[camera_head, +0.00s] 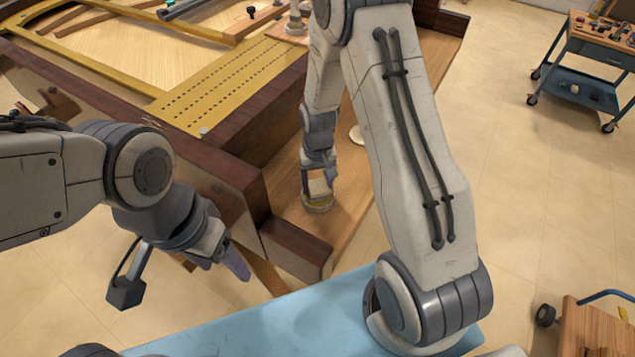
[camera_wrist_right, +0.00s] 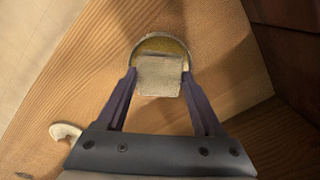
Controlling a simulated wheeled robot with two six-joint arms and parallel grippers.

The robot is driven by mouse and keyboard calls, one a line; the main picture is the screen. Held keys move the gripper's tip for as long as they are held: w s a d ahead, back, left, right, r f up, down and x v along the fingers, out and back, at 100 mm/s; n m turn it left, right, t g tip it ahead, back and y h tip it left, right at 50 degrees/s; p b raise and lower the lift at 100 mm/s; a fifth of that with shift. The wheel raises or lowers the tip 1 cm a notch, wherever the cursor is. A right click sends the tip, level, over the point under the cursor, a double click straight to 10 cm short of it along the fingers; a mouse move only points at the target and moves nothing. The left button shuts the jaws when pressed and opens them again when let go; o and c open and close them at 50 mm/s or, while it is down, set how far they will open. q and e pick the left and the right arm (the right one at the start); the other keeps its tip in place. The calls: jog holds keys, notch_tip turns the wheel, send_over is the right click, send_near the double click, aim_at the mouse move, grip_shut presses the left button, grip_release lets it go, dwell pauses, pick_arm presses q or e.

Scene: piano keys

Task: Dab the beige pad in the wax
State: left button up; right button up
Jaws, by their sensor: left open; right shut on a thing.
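My right gripper (camera_head: 318,180) is shut on the beige pad (camera_head: 318,188), a small block. It points down over the wooden ledge beside the piano. The pad is over the round wax tin (camera_head: 318,205), which has a yellowish inside. In the right wrist view the pad (camera_wrist_right: 159,76) sits between the fingertips of my right gripper (camera_wrist_right: 160,80) and covers the near part of the wax tin (camera_wrist_right: 161,43). I cannot tell whether the pad touches the wax. My left gripper (camera_head: 232,258) is open and empty in front of the piano's dark edge, partly hidden by its own wrist.
The wooden ledge (camera_head: 350,195) around the tin is mostly clear. A pale round item (camera_head: 357,134) lies farther back on it, and a pale curved item (camera_wrist_right: 65,132) shows in the right wrist view. The piano's dark wooden frame (camera_head: 225,185) stands left of the tin.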

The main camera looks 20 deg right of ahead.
jog(key=shift+f+b, duration=0.3)
jog(key=shift+f, duration=0.2)
dwell(1.3)
notch_tip(320, 180, up, 7)
jog(key=p, duration=0.6)
dwell(0.4)
